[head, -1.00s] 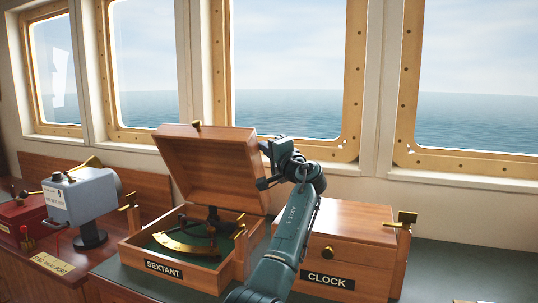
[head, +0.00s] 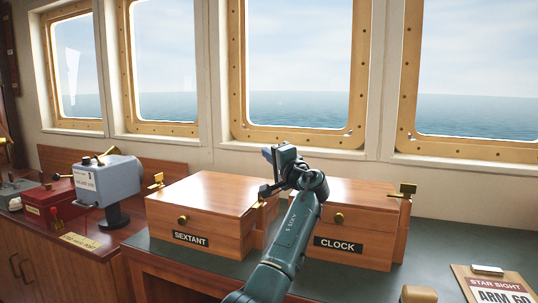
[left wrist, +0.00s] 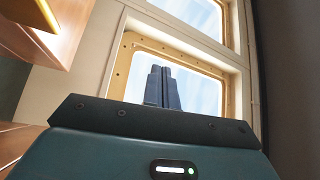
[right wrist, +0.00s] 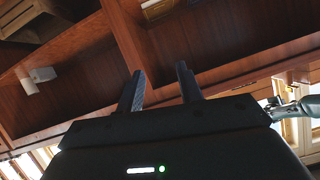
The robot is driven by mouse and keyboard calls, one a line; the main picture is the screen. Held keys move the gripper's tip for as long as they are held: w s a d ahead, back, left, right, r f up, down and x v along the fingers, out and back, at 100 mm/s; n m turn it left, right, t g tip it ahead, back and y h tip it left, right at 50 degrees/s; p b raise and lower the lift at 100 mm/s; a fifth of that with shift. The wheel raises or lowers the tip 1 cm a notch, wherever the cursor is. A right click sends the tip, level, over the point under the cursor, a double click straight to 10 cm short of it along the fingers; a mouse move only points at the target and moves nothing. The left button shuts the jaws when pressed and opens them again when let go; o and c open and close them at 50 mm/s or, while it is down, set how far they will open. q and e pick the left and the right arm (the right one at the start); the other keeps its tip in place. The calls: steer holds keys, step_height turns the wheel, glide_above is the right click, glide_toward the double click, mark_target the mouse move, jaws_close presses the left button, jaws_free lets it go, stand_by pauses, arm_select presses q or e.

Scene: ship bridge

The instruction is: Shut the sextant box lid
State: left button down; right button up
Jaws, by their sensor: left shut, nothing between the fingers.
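The wooden sextant box (head: 218,240) stands on the dark green counter with its label and brass knob facing me. Its lid (head: 200,188) lies down flat over the box, and the sextant inside is hidden. My left gripper (head: 268,154) is shut and empty, at the right end of the lid, above the gap towards the clock box. I cannot tell whether it touches the lid. The left wrist view shows its fingers (left wrist: 163,88) together, pointing towards a window. My right gripper (right wrist: 160,88) is open and empty, facing wooden cabinetry; it is outside the head view.
The wooden clock box (head: 350,245) stands close to the right of the sextant box, partly behind my left arm. A grey instrument (head: 105,180) and a red box (head: 50,200) are at the left. A sign board (head: 495,285) lies at the right. Windows line the back.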

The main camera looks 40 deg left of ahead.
stand_by(0.3)
arm_select(q)
steer(key=b+v, duration=0.1)
steer(key=v, duration=1.2)
arm_select(e)
steer(key=shift+d+r+t, duration=0.2)
steer(key=shift+d+t, duration=0.1)
steer(key=shift+d, duration=0.1)
